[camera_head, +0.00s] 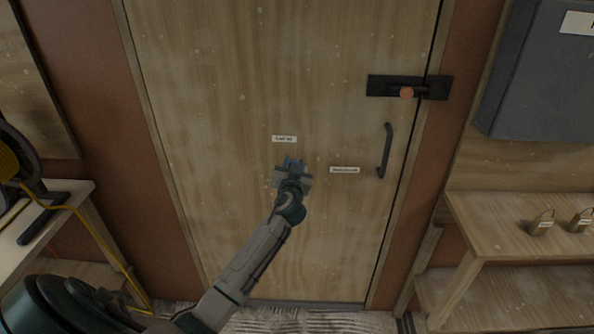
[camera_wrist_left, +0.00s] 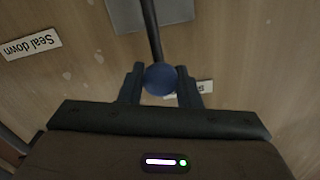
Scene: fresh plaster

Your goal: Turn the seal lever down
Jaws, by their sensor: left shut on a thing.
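The seal lever shows in the left wrist view as a dark rod (camera_wrist_left: 152,30) with a round blue knob (camera_wrist_left: 160,79). The rod runs from a grey plate (camera_wrist_left: 150,12) on the wooden door (camera_head: 230,90). My left gripper (camera_head: 291,160) is in front of the door; in the left wrist view its two fingers (camera_wrist_left: 160,85) are shut on the knob, one on each side. In the head view my gripper hides most of the lever. A "Seal down" label (camera_wrist_left: 30,44) is on the door; another label (camera_wrist_left: 203,87) is partly hidden behind a finger. My right gripper is out of view.
The door has a dark handle (camera_head: 385,150) and a black latch (camera_head: 380,86) with an orange knob (camera_head: 406,93). At right are a grey box (camera_head: 535,75) and a wooden shelf (camera_head: 500,222) with padlocks (camera_head: 542,222). A bench (camera_head: 65,195) with a yellow cable stands left.

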